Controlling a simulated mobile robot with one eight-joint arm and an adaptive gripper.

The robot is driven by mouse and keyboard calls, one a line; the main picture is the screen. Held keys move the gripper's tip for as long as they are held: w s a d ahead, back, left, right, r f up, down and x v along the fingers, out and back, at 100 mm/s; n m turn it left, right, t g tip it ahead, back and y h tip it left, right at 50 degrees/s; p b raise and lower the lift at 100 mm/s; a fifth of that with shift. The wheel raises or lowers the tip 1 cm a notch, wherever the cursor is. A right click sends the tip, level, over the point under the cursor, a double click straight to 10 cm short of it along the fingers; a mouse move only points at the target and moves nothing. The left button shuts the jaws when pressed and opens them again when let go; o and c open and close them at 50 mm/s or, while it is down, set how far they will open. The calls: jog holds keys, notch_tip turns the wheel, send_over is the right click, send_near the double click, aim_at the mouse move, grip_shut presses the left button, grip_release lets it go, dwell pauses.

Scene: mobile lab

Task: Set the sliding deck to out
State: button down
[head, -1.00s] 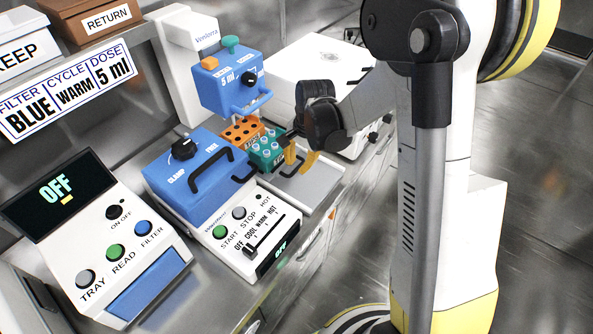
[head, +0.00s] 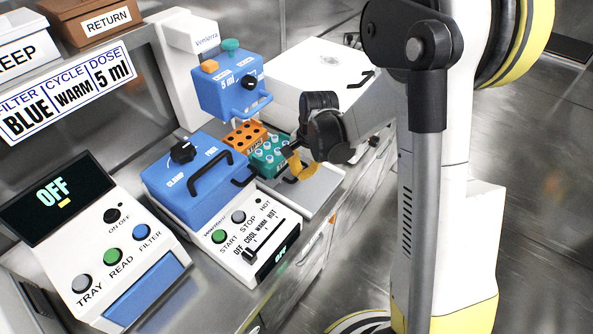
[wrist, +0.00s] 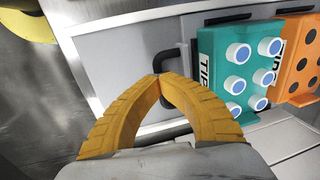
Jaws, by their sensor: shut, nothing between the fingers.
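The sliding deck is a pale grey plate (head: 318,188) below the blue dosing head (head: 228,92). In the wrist view the deck (wrist: 112,75) shows as a flat grey panel with a dark bar handle (wrist: 166,62). A teal tip rack (wrist: 240,70) and an orange rack (wrist: 298,70) stand beside the handle; they also show in the head view. My gripper (wrist: 157,78) has its yellow fingertips together, with nothing between them. The tips are right at the handle, overlapping its near end in the picture; I cannot tell whether they touch. In the head view my gripper (head: 297,172) is low over the deck.
A blue-lidded warmer (head: 190,185) with black handles stands left of the deck. A control panel (head: 115,245) is at the front left. A white box (head: 305,85) stands behind my gripper. The open floor (head: 540,190) lies to the right.

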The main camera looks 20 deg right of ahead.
jog(key=s+d, duration=0.2)
jog(key=s, duration=0.1)
jog(key=s+d, duration=0.5)
jog(key=s, duration=0.2)
jog(key=shift+d+b, duration=0.2)
jog(key=shift+b, duration=0.1)
jog(key=c, duration=1.8)
grip_release()
jog(key=r, duration=0.4)
jog(key=s+r, duration=0.1)
jog(key=r, duration=0.3)
jog(key=d+r, duration=0.1)
jog(key=r, duration=0.2)
jog(key=shift+s+d+r, duration=0.1)
jog(key=shift+s+r, duration=0.25)
jog(key=shift+r, duration=0.05)
jog(key=s+a+r+n+t, duration=0.2)
jog(key=a+n, duration=0.1)
jog(key=s+a+r+n+t, duration=0.1)
jog(key=s+a+r+n, duration=0.1)
jog(key=a+n, duration=0.1)
jog(key=s+a+r+n+t+h, duration=0.1)
jog(key=s+a+r+n+t, duration=0.1)
jog(key=s+a+r+n, duration=0.1)
jog(key=shift+s+n+t, duration=0.1)
jog(key=shift+n+t, duration=0.2)
jog(key=shift+n, duration=0.5)
